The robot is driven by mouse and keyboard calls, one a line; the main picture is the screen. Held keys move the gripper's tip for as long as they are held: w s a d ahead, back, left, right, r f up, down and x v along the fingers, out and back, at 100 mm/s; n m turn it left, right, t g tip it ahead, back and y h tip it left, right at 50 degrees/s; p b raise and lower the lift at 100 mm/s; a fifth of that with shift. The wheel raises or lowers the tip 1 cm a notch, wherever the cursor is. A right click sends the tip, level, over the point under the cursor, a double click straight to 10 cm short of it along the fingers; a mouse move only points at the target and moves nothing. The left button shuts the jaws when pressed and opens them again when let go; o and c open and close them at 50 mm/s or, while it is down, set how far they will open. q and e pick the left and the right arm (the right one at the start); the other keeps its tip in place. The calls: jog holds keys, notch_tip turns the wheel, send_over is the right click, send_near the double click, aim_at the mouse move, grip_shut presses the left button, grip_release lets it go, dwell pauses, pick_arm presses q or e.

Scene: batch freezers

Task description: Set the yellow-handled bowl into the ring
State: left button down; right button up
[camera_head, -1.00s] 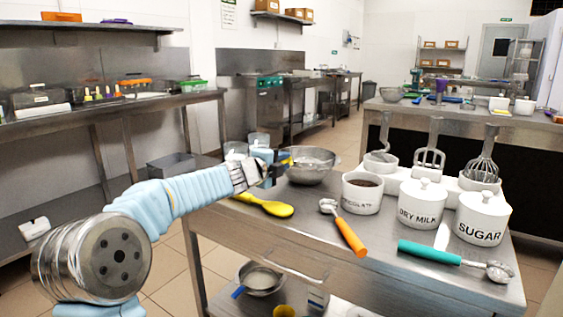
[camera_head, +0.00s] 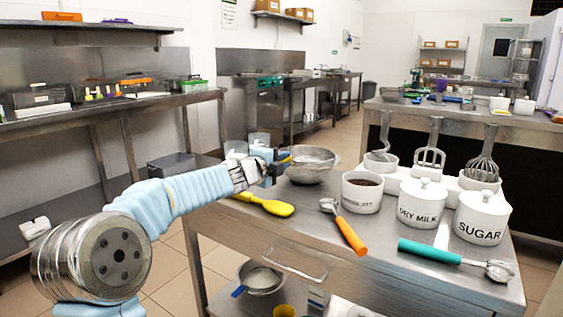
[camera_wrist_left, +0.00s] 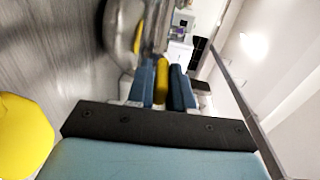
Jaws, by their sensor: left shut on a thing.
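The metal bowl (camera_head: 314,173) is at the far left part of the near steel table, in the head view. My left gripper (camera_head: 282,161) is at the bowl's left side. In the left wrist view, its blue fingers are shut on the yellow handle (camera_wrist_left: 162,84), and part of the blurred metal bowl (camera_wrist_left: 118,27) shows beyond. I cannot make out a separate ring under or around the bowl, nor tell whether the bowl touches the table. My right gripper is not in view.
A chocolate pot (camera_head: 361,200), dry milk jar (camera_head: 420,208) and sugar jar (camera_head: 482,218) stand to the right. An orange-handled scoop (camera_head: 345,229) lies nearby. Clear cups (camera_head: 236,149) stand behind my gripper.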

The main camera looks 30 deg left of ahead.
pick_arm(q)
jog(key=shift+f, duration=0.6)
jog(key=c, duration=1.2)
grip_release()
jog(key=shift+w+f, duration=0.1)
jog(key=shift+w, duration=0.05)
jog(key=shift+o, duration=1.4)
jog(key=s+a+r, duration=0.1)
jog(key=s+r, duration=0.1)
jog(key=s, duration=1.1)
jog(key=shift+s, duration=0.4)
